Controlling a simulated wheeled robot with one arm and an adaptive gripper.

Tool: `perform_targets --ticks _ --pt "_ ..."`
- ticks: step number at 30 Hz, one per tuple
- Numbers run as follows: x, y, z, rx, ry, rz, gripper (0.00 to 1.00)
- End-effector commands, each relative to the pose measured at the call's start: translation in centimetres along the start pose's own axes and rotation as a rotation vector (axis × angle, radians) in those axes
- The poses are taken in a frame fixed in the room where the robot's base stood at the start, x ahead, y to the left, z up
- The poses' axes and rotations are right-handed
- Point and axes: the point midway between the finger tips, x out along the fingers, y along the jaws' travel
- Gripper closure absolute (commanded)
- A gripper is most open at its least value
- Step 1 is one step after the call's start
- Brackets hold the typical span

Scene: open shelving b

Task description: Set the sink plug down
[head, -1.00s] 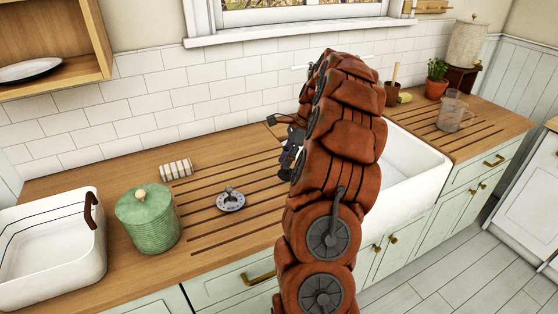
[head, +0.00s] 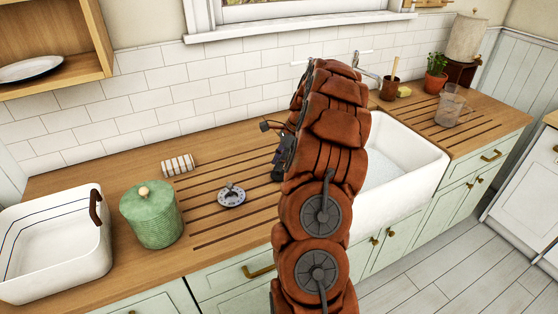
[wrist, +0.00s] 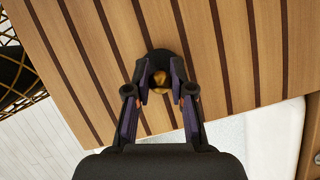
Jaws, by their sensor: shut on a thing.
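The sink plug (wrist: 158,88) is dark and round with a brass-coloured centre, and shows between my fingertips in the wrist view. My gripper (wrist: 160,72) is shut on it. Beneath is the grooved wooden counter (wrist: 235,50), beside the white sink. I cannot tell whether the plug touches the wood. In the head view my arm hides the plug and most of my gripper.
A grey metal disc with a knob (head: 231,196) lies on the grooves. The white sink (head: 425,165) is right. Bare counter surrounds the disc.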

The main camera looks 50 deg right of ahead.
Motion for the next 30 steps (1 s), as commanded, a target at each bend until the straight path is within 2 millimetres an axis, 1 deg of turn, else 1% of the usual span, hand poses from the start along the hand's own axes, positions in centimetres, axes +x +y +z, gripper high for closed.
perform_targets --ticks 1,2,9,17,22,25,30 --pt "0.2 0.0 -0.1 0.0 0.0 0.0 1.0" --pt "0.2 0.0 -0.1 0.0 0.0 0.0 0.77" --pt "0.1 0.0 -0.1 0.0 0.0 0.0 0.53" --pt "0.1 0.0 0.0 0.0 0.0 0.0 0.53" --pt "-0.5 -0.1 0.0 -0.001 0.001 -0.003 0.53" --pt "-1.6 -0.2 -0.1 -0.002 0.002 -0.006 0.53" --pt "-4.1 -0.1 -0.1 -0.001 0.001 -0.005 0.53"
